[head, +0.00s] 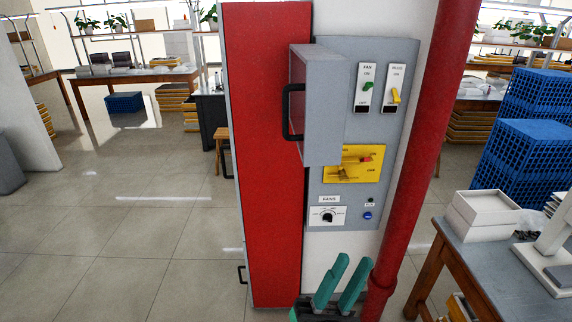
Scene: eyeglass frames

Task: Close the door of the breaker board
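The breaker board (334,200) is a grey panel on a white pillar, right of the picture's centre. Its grey door (325,105) is open and stands out from the upper left of the board. A black bar handle (287,112) is on the door's left side. My gripper (354,261) shows at the bottom, with two teal fingers pointing up. The fingers are apart with nothing between them. The gripper is below the board and appears clear of the door and handle.
A tall red panel (265,220) stands left of the board. A red pipe (425,130) runs down its right side. A table (480,262) with white boxes (490,215) is at right, before blue crates (540,150). Floor at left is clear.

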